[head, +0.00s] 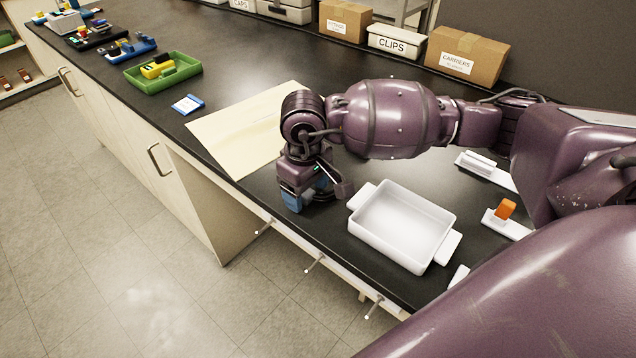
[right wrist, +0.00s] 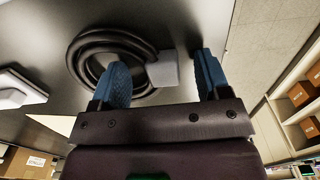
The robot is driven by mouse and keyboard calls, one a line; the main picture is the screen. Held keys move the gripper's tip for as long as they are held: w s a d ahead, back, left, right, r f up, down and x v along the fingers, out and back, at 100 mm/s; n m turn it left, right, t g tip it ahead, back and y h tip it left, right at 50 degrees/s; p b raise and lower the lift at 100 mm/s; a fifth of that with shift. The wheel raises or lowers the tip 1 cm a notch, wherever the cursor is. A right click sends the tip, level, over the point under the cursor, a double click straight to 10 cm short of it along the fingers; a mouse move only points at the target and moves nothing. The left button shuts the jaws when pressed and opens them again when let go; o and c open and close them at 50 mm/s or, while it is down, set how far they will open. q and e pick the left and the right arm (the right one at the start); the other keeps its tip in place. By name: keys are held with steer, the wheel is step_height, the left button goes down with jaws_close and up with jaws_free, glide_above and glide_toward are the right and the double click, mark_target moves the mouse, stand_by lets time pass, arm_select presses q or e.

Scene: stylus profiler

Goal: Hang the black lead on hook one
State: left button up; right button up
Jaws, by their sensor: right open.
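The black lead (right wrist: 95,60) is a coil lying on the dark bench top in the right wrist view, with a grey block (right wrist: 163,69) at its side. My right gripper (right wrist: 163,80) is open, and the grey block shows between its blue fingertips. One finger overlaps the coil in that view; I cannot tell whether it touches. In the head view my right gripper (head: 307,199) points down near the bench's front edge, and the lead is hard to make out there. Three hooks (head: 265,226) (head: 315,263) (head: 374,307) stick out from the front edge. I see no readable numbers on them.
A white tray (head: 377,249) stands just right of my right gripper. A pale sheet (head: 225,135) lies to its left. White holders, one with an orange piece (head: 505,208), are at the right. A green tray (head: 190,68) and boxes (head: 465,57) stand farther back.

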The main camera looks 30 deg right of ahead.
steer(key=c, duration=1)
steer(key=shift+o, duration=0.2)
step_height(320, 180, up, 20)
steer(key=shift+o, duration=1)
jaws_close()
